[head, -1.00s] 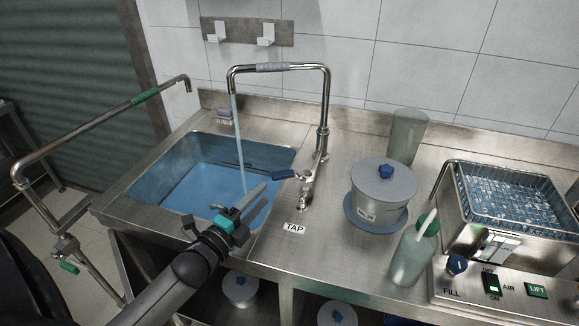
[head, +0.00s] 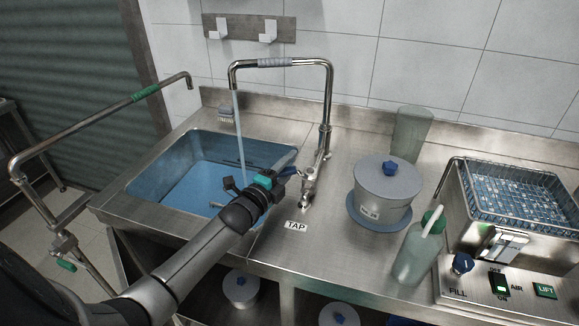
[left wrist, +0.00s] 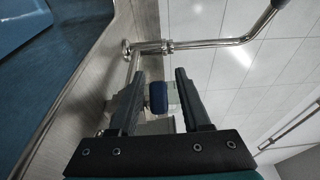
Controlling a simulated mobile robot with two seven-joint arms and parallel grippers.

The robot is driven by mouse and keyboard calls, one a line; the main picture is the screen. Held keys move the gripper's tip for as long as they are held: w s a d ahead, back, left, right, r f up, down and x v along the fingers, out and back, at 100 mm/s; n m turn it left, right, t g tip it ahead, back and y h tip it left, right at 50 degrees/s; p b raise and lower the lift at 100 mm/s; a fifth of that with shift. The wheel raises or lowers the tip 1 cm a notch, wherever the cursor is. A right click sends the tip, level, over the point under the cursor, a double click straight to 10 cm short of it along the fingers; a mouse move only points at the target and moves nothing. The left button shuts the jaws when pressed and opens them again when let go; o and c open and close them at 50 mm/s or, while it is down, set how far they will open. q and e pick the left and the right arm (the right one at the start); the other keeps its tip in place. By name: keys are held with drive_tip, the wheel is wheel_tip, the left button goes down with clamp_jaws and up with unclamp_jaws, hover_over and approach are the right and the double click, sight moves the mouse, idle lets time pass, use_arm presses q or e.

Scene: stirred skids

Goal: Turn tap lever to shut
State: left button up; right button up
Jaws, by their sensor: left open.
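The chrome tap (head: 325,120) stands on the steel counter behind the "TAP" label (head: 296,226). Water (head: 240,135) runs from its spout into the blue sink (head: 180,185). The tap's blue lever (head: 286,171) points left from the tap body and is partly hidden by my left gripper (head: 288,177). In the left wrist view the blue lever end (left wrist: 158,97) sits between the two open dark fingers (left wrist: 159,88), with gaps at both sides. My right gripper is not in view.
A lidded grey pot (head: 385,190), a bottle (head: 415,255) and a tall translucent container (head: 410,133) stand right of the tap. A basket unit (head: 510,200) and switch panel (head: 500,285) are farther right. A pipe rail (head: 100,115) is at left.

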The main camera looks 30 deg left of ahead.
use_arm(q)
drive_tip(key=shift+w, duration=0.15)
clamp_jaws()
idle(0.4)
idle(1.0)
